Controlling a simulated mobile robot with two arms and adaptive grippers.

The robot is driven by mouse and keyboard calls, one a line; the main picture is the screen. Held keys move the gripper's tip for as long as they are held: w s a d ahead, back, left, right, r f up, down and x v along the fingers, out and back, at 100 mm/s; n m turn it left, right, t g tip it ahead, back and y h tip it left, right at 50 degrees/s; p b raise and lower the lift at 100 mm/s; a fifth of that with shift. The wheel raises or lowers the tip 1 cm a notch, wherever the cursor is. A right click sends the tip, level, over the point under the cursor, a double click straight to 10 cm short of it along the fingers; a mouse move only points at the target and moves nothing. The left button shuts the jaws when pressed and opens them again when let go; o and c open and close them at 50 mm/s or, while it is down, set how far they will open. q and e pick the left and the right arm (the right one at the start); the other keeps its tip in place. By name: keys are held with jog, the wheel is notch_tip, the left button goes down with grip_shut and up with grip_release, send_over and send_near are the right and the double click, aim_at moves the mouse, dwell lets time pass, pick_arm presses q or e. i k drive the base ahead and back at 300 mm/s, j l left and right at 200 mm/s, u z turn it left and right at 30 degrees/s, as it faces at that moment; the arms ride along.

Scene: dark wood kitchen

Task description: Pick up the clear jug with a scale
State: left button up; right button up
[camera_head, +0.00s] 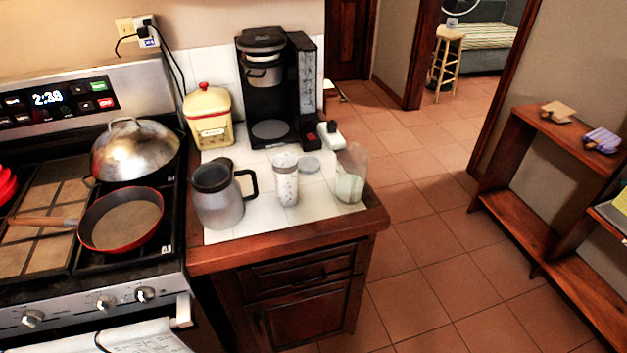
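A clear, see-through jug (350,178) stands upright at the right end of the small white-tiled counter, near its edge. It looks pale or whitish in its lower part; scale marks are too small to make out. Left of it stands a clear cylindrical container (285,182) with markings and whitish contents. Farther left, near the front edge, is a grey jug (219,197) with a dark rim and a dark handle pointing right. Neither of my grippers shows in the head view.
A black coffee maker (268,90) and a yellow canister (208,117) stand at the counter's back. The stove at left holds a red pan (122,220) and a domed metal lid (135,150). Wooden shelves (540,170) stand at right. Tiled floor (425,230) between is clear.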

aim_at(351, 159)
jog(key=i+l+u, duration=0.15)
jog(key=u, duration=0.3)
jog(key=i+l+u, duration=0.1)
jog(key=l+u, duration=0.15)
jog(key=u, duration=0.25)
jog(key=l+u, duration=0.25)
jog(key=u, duration=0.2)
jog(key=i+l+u, duration=0.1)
jog(key=l+u, duration=0.2)
jog(key=u, duration=0.15)
jog(key=l+u, duration=0.3)
jog(key=u, duration=0.15)
jog(key=k+l+u, duration=0.1)
jog(key=l, duration=0.35)
jog(key=k+l+u, duration=0.1)
jog(key=l, duration=0.35)
jog(key=k+l+u, duration=0.1)
jog(key=l, duration=0.35)
jog(key=k+l+u, duration=0.15)
jog(key=l, duration=0.3)
jog(key=k+l+u, duration=0.1)
jog(key=k+l, duration=0.15)
jog(key=l, duration=0.15)
jog(key=k+l+u, duration=0.1)
jog(key=l, duration=0.3)
jog(key=k+l+u, duration=0.1)
jog(key=k+l, duration=0.2)
jog(key=k+l+u, duration=0.1)
jog(key=l, duration=0.35)
jog(key=k, duration=0.1)
